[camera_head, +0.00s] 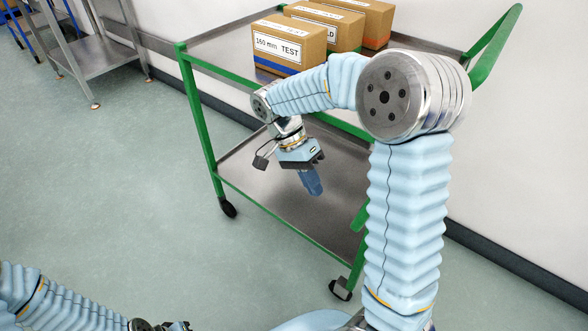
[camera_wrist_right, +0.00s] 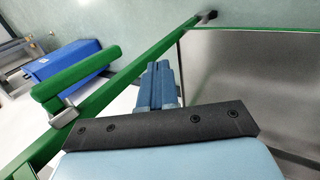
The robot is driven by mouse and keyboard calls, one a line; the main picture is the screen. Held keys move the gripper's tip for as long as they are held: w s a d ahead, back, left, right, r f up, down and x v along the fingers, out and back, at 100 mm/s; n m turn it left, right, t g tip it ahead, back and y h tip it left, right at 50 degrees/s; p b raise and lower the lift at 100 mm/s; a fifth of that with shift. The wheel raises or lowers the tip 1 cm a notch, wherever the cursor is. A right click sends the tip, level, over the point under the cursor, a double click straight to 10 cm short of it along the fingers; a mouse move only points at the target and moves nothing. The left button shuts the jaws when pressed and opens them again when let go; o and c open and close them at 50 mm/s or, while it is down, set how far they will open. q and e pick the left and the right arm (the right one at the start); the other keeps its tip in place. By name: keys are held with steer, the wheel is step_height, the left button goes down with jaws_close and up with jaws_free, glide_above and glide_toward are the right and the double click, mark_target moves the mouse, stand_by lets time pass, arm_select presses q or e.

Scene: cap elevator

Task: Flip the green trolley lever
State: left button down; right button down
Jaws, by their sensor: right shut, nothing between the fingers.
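A green trolley (camera_head: 203,130) stands ahead with an upper and a lower metal shelf. In the right wrist view a short thick green lever (camera_wrist_right: 75,80) sits on a small metal bracket (camera_wrist_right: 65,115) beside a green trolley bar (camera_wrist_right: 125,78). In the head view a green piece (camera_head: 360,216), perhaps this lever, shows partly behind my right arm. My right gripper (camera_head: 314,188) is shut and empty, in front of the lower shelf. Its closed blue fingers (camera_wrist_right: 162,85) are right of the lever and apart from it. My left gripper (camera_head: 178,326) is mostly cut off at the bottom edge.
Several cardboard boxes (camera_head: 290,44) with printed labels stand on the upper shelf. The lower shelf (camera_head: 262,170) looks bare. A blue box (camera_wrist_right: 70,60) lies beyond the lever in the wrist view. Floor at left is clear, with a steel table (camera_head: 90,58) at the back.

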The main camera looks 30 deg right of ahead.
steer(key=w, duration=0.1)
steer(key=w+a, duration=0.1)
steer(key=w, duration=0.1)
steer(key=w+a+r, duration=0.1)
steer(key=shift+w, duration=0.2)
steer(key=shift+f, duration=0.1)
